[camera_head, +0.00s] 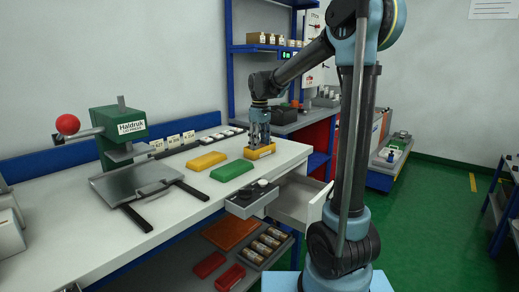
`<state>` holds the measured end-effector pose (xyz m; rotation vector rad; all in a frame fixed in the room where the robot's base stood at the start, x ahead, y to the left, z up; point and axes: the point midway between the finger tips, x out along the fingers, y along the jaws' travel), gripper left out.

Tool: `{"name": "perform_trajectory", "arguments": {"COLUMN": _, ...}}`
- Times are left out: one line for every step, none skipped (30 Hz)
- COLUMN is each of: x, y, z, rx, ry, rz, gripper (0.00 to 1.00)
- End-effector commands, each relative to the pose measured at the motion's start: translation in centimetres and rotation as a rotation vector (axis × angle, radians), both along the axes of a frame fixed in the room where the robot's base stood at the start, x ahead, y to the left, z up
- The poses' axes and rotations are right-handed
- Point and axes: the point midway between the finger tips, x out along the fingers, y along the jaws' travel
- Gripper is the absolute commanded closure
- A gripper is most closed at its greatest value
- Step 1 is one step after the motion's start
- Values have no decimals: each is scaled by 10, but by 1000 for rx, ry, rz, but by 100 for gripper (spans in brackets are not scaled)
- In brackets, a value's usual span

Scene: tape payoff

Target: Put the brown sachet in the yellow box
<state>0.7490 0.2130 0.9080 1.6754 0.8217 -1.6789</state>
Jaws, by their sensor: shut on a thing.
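The yellow box (262,155) stands on the white bench near its right end. My gripper (259,145) points straight down over it, with its fingertips at the box's rim or just inside. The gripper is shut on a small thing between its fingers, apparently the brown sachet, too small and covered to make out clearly. I cannot tell whether the held thing touches the box's floor.
An open drawer (300,202) and a grey tray (250,200) jut out at the bench front. A green press (122,135) stands further left.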

Motion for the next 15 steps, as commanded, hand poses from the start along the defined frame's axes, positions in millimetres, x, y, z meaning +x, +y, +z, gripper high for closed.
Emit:
{"name": "perform_trajectory", "arguments": {"x": 0, "y": -1, "z": -8, "rx": 0, "ry": 0, "rz": -1, "gripper": 73}}
{"name": "perform_trajectory", "arguments": {"x": 1, "y": -1, "z": -12, "rx": 0, "ry": 0, "rz": -1, "gripper": 73}}
{"name": "perform_trajectory", "arguments": {"x": 0, "y": -1, "z": -16, "rx": 0, "ry": 0, "rz": -2, "gripper": 73}}
{"name": "perform_trajectory", "arguments": {"x": 0, "y": -1, "z": -19, "rx": 0, "ry": 0, "rz": -2, "gripper": 73}}
{"name": "perform_trajectory", "arguments": {"x": 1, "y": -1, "z": -20, "rx": 0, "ry": 0, "rz": -2, "gripper": 73}}
{"name": "perform_trajectory", "arguments": {"x": 0, "y": -1, "z": -21, "rx": 0, "ry": 0, "rz": -2, "gripper": 73}}
{"name": "perform_trajectory", "arguments": {"x": 1, "y": -1, "z": -21, "rx": 0, "ry": 0, "rz": -2, "gripper": 73}}
{"name": "perform_trajectory", "arguments": {"x": 1, "y": -2, "z": -21, "rx": 0, "ry": 0, "rz": -2, "gripper": 73}}
{"name": "perform_trajectory", "arguments": {"x": 1, "y": -2, "z": -21, "rx": 0, "ry": 0, "rz": -2, "gripper": 73}}
{"name": "perform_trajectory", "arguments": {"x": 0, "y": -2, "z": -21, "rx": 0, "ry": 0, "rz": -2, "gripper": 73}}
{"name": "perform_trajectory", "arguments": {"x": 0, "y": -2, "z": -21, "rx": 0, "ry": 0, "rz": -2, "gripper": 73}}
{"name": "perform_trajectory", "arguments": {"x": 0, "y": -2, "z": -21, "rx": 0, "ry": 0, "rz": -2, "gripper": 73}}
{"name": "perform_trajectory", "arguments": {"x": 0, "y": -2, "z": -21, "rx": 0, "ry": 0, "rz": -2, "gripper": 73}}
{"name": "perform_trajectory", "arguments": {"x": 0, "y": -2, "z": -21, "rx": 0, "ry": 0, "rz": -2, "gripper": 73}}
{"name": "perform_trajectory", "arguments": {"x": 1, "y": -2, "z": -22, "rx": 0, "ry": 0, "rz": -2, "gripper": 73}}
